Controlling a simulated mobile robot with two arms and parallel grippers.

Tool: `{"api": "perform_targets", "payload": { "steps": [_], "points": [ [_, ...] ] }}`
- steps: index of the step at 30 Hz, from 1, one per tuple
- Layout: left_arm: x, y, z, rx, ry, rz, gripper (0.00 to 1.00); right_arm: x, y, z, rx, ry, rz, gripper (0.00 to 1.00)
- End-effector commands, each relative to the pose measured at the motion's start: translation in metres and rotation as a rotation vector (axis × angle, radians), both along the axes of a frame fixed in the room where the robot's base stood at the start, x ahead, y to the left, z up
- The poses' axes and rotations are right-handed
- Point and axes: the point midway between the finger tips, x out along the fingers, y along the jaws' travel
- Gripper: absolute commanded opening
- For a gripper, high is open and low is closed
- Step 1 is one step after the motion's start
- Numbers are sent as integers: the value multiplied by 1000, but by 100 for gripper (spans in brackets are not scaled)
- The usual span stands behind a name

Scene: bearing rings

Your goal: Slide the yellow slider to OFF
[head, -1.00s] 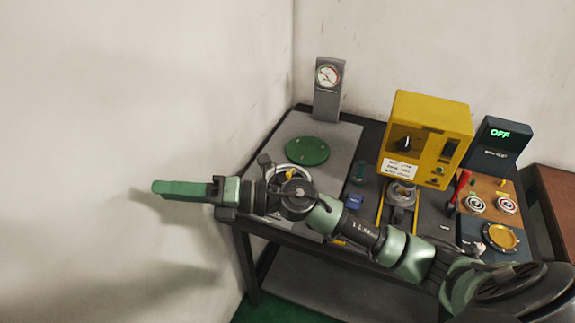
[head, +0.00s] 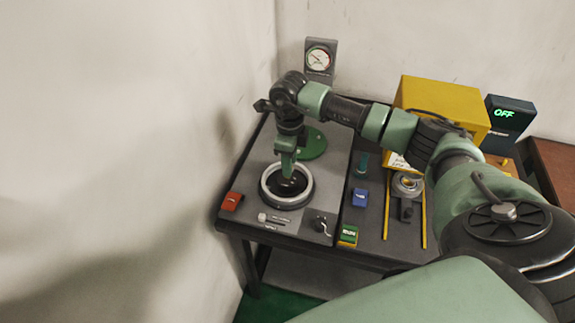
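My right gripper (head: 287,172) points down over the grey ring (head: 265,190) on the left panel, with its tip at the dark round centre inside the ring. The fingers are seen edge on, so I cannot tell if they are open or touching anything. A small block with a green lettered top and a yellow edge (head: 348,236) sits near the table's front edge, right of the ring. A small pale slider-like knob (head: 263,217) lies below the ring. I cannot make out which part is the yellow slider. My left gripper is not in view.
A red block (head: 231,201) is left of the ring, and a black lever (head: 321,224) is to its right. A blue block (head: 360,197) and yellow rails (head: 424,225) lie farther right. A yellow box (head: 446,95), a dark OFF display (head: 511,115) and a gauge (head: 319,57) stand behind.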

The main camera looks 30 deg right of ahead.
Motion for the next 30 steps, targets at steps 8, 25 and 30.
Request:
{"api": "perform_targets", "payload": {
  "steps": [8,25,30],
  "points": [
    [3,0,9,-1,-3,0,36,0,2,-30,4,-2,1,36],
    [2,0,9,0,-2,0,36,1,2,-33,4,-3,1,0],
    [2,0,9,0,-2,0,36,1,2,-33,5,-4,1,0]
  ]
}}
